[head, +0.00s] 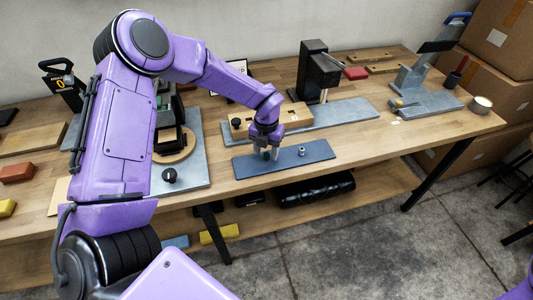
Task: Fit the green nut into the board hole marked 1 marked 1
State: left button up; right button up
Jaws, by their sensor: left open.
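My left gripper (266,150) points down over a dark blue-grey tray (318,153) near the table's front edge. It is open, with its fingers around or just above a small green thing (265,155), likely the green nut, mostly hidden by the fingers. A small silver nut (301,151) stands on the tray to the right, apart from the gripper. Behind the tray, a light wooden board (290,115) lies on a grey base plate. A black knob-like part (236,123) sits at its left end. The board's hole marks are too small to read. My right gripper is out of view.
A grey base plate (350,111) with a black upright device (322,74) stands behind the tray. A grey clamp-like tool (425,100) and a tape roll (480,104) are at the right. The tabletop right of the tray is clear. My left arm hides much of the left side.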

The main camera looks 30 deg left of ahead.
pick_arm(q)
grip_shut()
jog(key=shift+r, duration=0.1)
jog(key=shift+r, duration=0.15)
notch_tip(320, 180, up, 2)
jog(key=shift+r+b, duration=0.15)
jog(key=shift+b, duration=0.25)
jog(key=s+d+r+p, duration=0.2)
jog(key=s+r, duration=0.8)
jog(key=s, duration=0.4)
jog(key=shift+r+p, duration=0.15)
jog(key=shift+p, duration=0.2)
